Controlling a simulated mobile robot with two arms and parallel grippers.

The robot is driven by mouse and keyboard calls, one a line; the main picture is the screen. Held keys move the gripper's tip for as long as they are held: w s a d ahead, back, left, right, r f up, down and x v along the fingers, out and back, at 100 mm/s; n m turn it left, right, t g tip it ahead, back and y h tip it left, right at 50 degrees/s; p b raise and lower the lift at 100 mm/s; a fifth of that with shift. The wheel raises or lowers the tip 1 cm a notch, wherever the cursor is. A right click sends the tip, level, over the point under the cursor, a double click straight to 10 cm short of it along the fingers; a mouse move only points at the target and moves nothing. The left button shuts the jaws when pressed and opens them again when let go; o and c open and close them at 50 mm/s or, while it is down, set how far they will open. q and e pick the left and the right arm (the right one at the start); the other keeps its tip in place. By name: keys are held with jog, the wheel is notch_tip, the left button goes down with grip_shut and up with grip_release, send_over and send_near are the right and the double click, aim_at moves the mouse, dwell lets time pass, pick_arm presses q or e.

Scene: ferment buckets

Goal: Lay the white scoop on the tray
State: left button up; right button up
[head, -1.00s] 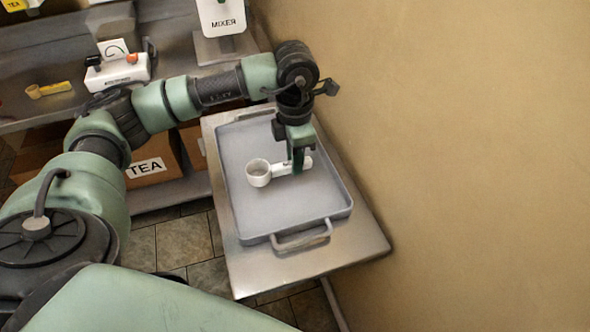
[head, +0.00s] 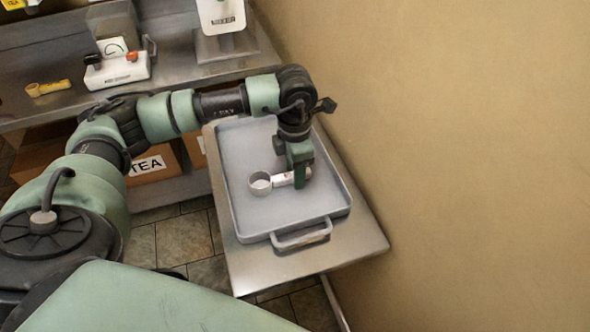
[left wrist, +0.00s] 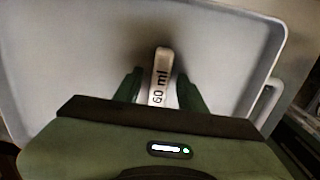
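The white scoop (head: 261,184) lies on the grey tray (head: 325,214), its round cup to the left and its handle to the right. In the left wrist view the scoop's handle (left wrist: 161,75), marked "60 ml", lies between my fingers. The tray also shows in the left wrist view (left wrist: 60,60). My left gripper (head: 300,184) is low over the tray at the handle. In the left wrist view its fingers (left wrist: 160,85) stand apart, with a gap on each side of the handle. The cup is hidden in that view. My right gripper is not in view.
The tray stands on a metal table (head: 350,250) beside a beige wall (head: 470,150). A metal bench (head: 190,70) at the back holds a white device (head: 118,70), a yellow scoop (head: 48,88) and the mixer (head: 222,15). A "TEA" box (head: 165,170) stands below.

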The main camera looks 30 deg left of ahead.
pick_arm(q)
jog(key=shift+r, duration=0.45)
notch_tip(320, 180, up, 11)
jog(key=b, duration=0.1)
jog(key=shift+r, duration=0.2)
